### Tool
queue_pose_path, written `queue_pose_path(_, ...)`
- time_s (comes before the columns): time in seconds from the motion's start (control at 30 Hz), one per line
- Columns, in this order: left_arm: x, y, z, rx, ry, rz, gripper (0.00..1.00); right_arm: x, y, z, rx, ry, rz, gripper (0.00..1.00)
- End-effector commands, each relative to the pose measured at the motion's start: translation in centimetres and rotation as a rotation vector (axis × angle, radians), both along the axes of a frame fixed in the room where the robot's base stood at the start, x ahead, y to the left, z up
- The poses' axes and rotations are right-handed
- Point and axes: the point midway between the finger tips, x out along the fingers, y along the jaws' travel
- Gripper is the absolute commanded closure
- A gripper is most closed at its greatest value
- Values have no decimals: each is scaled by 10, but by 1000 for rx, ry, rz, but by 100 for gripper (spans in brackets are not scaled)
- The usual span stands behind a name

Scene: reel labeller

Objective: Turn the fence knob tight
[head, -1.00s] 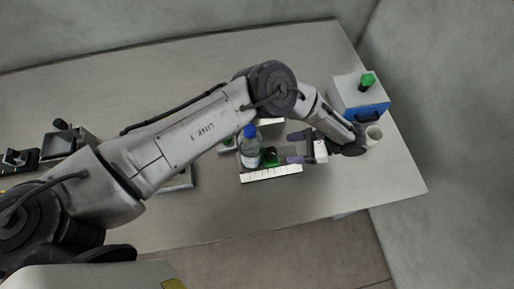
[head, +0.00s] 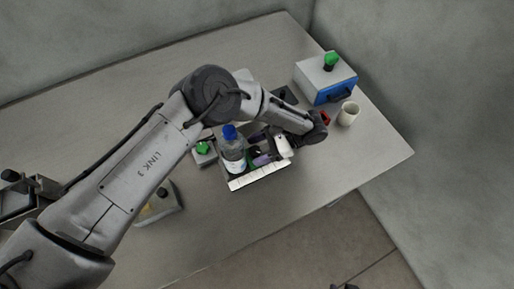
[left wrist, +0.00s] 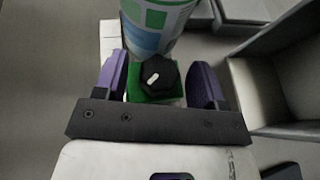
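The fence knob (left wrist: 157,76) is a black faceted knob with a white mark, on a green block (left wrist: 150,99) in the left wrist view. My left gripper (left wrist: 157,80) is open, with one purple finger on each side of the knob and small gaps between. In the head view the left gripper (head: 264,156) is low by the labeller, beside the blue-capped bottle (head: 231,152), and the knob is hidden there. The bottle (left wrist: 158,18) stands just beyond the knob in the wrist view. My right gripper cannot be made out.
A white scale strip (head: 260,177) runs along the labeller's front. A small box with a green button (head: 204,151) is left of the bottle. A blue-fronted box with a green knob (head: 330,60) and a pale cup (head: 348,114) stand right. The table's right front is clear.

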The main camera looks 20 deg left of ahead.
Motion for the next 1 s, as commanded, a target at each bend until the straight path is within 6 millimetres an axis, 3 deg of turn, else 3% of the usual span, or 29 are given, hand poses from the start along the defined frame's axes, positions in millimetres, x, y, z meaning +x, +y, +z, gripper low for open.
queue_pose_path(0.5,0,0,0,0,0,0,84,0,0,0,0,-1,-1,57)
queue_pose_path(1.0,-3,-1,2,-1,3,-258,84,1,2,47,6,-2,-3,57)
